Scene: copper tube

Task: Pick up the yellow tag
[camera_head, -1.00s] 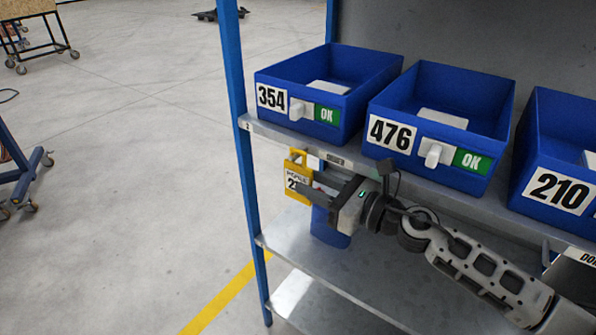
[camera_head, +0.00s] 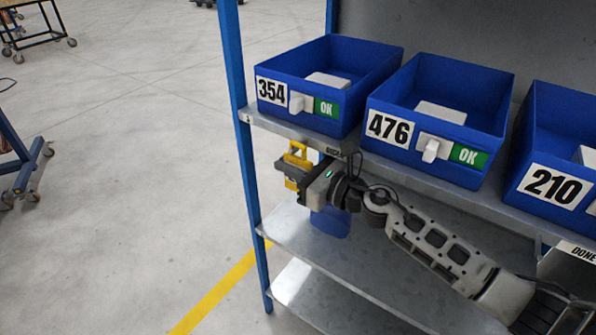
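The yellow tag (camera_head: 296,160) hangs below the front edge of the upper shelf, under the blue bin marked 354. My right gripper (camera_head: 296,181) comes in from the right and is at the tag. Its fingers overlap the tag's lower part and hide the dark print on it. I cannot tell whether the fingers are closed on the tag or only around it. My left gripper is not in view.
Blue bins marked 354 (camera_head: 327,88), 476 (camera_head: 440,118) and 210 (camera_head: 553,160) stand on the upper shelf (camera_head: 300,133). A blue object (camera_head: 331,222) shows below my gripper. A blue rack post (camera_head: 243,160) stands close left. The floor (camera_head: 130,160) beyond is open.

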